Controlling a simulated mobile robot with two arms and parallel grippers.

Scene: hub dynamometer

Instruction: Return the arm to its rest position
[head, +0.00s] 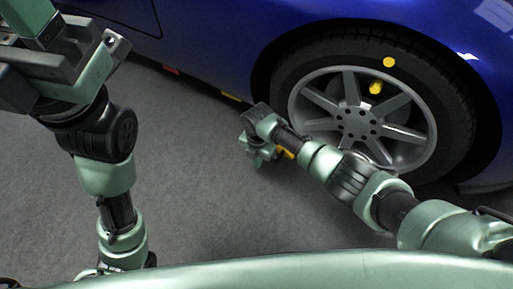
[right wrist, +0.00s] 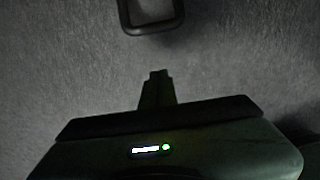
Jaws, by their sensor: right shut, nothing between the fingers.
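My right arm reaches in from the right in the head view, in front of the wheel. My right gripper (head: 257,157) hangs at its end over the grey floor, left of the wheel. In the right wrist view the right gripper's fingers (right wrist: 157,86) are together with nothing between them. My left arm rises at the left of the head view. Its end (head: 62,62) is at the upper left, and its fingertips cannot be made out.
A blue car (head: 215,45) stands across the back. Its wheel (head: 362,118) has grey spokes, a yellow disc (head: 389,62) and a yellow part (head: 376,87). A dark rounded frame (right wrist: 152,16) shows in the right wrist view. The floor (head: 200,190) between my arms is clear.

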